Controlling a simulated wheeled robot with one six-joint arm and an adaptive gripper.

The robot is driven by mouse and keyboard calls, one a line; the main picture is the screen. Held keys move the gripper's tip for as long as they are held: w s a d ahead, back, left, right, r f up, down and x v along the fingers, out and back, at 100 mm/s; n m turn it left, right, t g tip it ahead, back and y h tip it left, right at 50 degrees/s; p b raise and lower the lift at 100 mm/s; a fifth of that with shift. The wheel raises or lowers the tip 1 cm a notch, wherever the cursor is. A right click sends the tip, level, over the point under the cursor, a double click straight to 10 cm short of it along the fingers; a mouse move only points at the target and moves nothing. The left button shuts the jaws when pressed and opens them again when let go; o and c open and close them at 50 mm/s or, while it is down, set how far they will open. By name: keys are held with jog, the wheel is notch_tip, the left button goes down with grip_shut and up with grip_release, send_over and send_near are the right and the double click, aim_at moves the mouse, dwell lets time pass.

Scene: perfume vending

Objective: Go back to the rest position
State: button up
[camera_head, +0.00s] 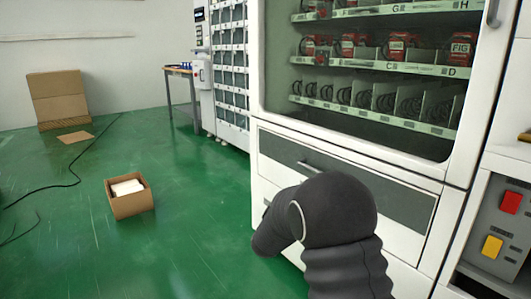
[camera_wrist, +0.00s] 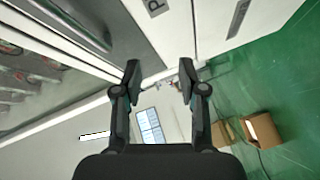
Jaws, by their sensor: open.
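My gripper (camera_wrist: 160,82) shows in the wrist view with its two black fingers apart and nothing between them. In the head view my dark arm stands at the bottom centre, in front of the vending machine's lower front; the gripper's fingers cannot be made out there. The vending machine (camera_head: 351,110) is white, with red packages on its shelves behind the glass. Its grey drawer front (camera_head: 345,185) with a handle is partly hidden by my arm.
An open cardboard box (camera_head: 131,203) with a white item inside stands on the green floor at left. A larger cardboard box (camera_head: 57,98) is by the wall. A dark cable (camera_head: 75,172) crosses the floor. A control panel with red and yellow buttons (camera_head: 492,246) is at right.

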jog(key=s+a+f+m+g+y, duration=0.2)
jog(key=s+a+f+g+y, duration=0.25)
jog(key=a+f, duration=0.2)
jog(key=s+r+m+g+y+p, duration=0.1)
jog(key=s+r+m+g+y, duration=0.2)
jog(key=s, duration=1)
jog(key=s+d+r+m+g+p, duration=0.1)
jog(key=s+d+r, duration=0.3)
jog(key=s, duration=0.6)
jog(key=s+d+r+m+h+p, duration=0.1)
jog(key=s+d+r, duration=0.4)
jog(key=s, duration=0.5)
jog(key=s+d+r+m+g+h+p, duration=0.1)
jog(key=s+d+r+m+p, duration=0.2)
jog(key=s+r, duration=0.4)
jog(key=shift+s+d+r+g, duration=0.15)
jog(key=shift+s+d+g, duration=0.4)
jog(key=shift+s, duration=1)
jog(key=shift+d, duration=0.15)
